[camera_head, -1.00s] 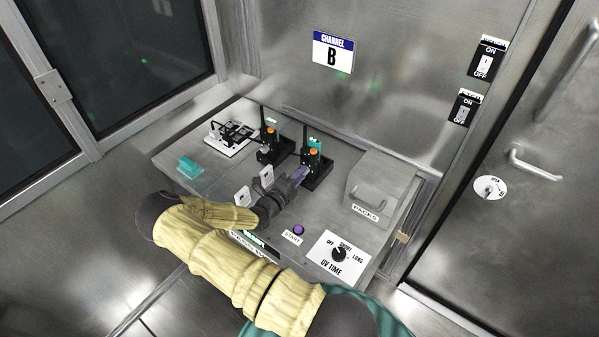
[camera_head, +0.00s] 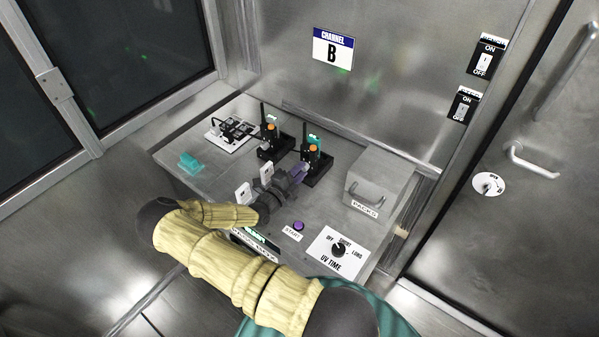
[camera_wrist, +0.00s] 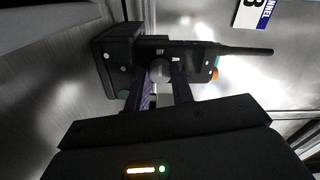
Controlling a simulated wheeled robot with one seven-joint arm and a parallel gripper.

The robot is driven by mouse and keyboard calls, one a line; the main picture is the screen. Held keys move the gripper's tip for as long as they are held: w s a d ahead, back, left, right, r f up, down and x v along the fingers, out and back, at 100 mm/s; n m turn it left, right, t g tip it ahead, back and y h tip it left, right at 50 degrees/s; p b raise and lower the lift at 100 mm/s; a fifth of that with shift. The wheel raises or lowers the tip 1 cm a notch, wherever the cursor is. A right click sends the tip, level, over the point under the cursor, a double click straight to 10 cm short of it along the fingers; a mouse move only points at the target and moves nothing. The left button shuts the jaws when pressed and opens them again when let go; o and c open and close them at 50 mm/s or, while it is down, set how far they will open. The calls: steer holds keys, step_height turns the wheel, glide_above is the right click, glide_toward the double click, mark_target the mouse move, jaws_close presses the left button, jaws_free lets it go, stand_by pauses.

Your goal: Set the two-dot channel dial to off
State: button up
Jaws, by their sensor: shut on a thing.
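Two black handheld radios stand in black bases on the bench, a left one (camera_head: 269,138) and a right one (camera_head: 312,153). My gripper (camera_head: 299,176) is at the front of the right radio. In the wrist view, the fingers of my gripper (camera_wrist: 166,82) are shut on a round grey dial (camera_wrist: 160,69) on that radio's front. An OFF mark (camera_wrist: 160,51) shows beside the dial. Small pale dots show on the black base (camera_wrist: 108,62), but I cannot tell which channel they mark. The dial's pointer is hidden.
A grey PACKS box (camera_head: 380,182) stands right of the radios. A purple start button (camera_head: 298,225) and a UV time dial (camera_head: 338,250) are at the bench front. A CHANNEL B sign (camera_head: 333,51) is on the wall.

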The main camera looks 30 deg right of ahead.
steer(key=o, duration=1)
steer(key=shift+s+f, duration=0.1)
steer(key=shift+f, duration=0.1)
